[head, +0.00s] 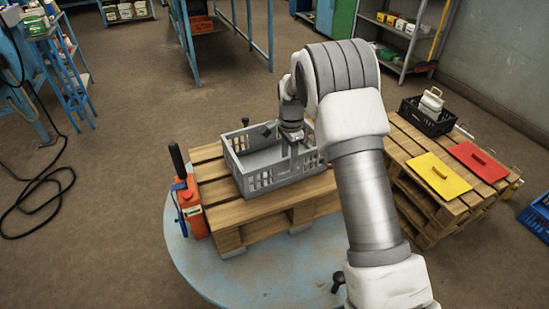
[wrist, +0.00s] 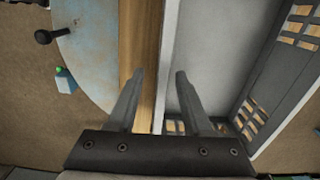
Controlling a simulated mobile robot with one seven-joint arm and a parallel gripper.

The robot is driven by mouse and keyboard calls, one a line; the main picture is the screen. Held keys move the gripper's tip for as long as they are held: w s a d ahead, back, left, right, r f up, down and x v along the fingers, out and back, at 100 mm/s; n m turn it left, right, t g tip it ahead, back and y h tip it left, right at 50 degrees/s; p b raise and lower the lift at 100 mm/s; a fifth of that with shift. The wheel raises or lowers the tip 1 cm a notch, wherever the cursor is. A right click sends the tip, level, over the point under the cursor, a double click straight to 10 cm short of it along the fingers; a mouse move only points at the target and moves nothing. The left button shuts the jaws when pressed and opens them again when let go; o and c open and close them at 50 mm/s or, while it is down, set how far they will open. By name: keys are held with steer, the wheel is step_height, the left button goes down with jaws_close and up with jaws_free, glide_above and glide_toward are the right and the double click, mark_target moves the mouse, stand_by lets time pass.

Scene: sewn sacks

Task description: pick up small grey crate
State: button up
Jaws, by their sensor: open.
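The small grey crate (head: 262,182) sits upright on a wooden pallet in the head view, with slotted walls and an open top. It looks empty apart from my gripper's fingers. My gripper (head: 293,150) points down at the crate's right part, and my arm hides some of that side. In the wrist view my gripper (wrist: 158,78) is open. Its left finger is over pallet wood outside the crate, and its right finger is over the crate's inside. A crate wall (wrist: 170,35) runs between them. I cannot tell whether either finger touches the wall.
The pallet (head: 270,215) rests on a round blue-grey table (head: 205,265). An orange tool (head: 190,205) with a black handle stands at the pallet's left. Stacked pallets at right carry a black crate (head: 428,118), a yellow board (head: 440,177) and a red board (head: 478,160).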

step_height(320, 180, down, 4)
steer(key=shift+w+f+b, duration=0.1)
steer(key=shift+w+b, duration=0.05)
steer(key=shift+b, duration=0.2)
steer(key=shift+c, duration=0.2)
jaws_close()
stand_by(1.0)
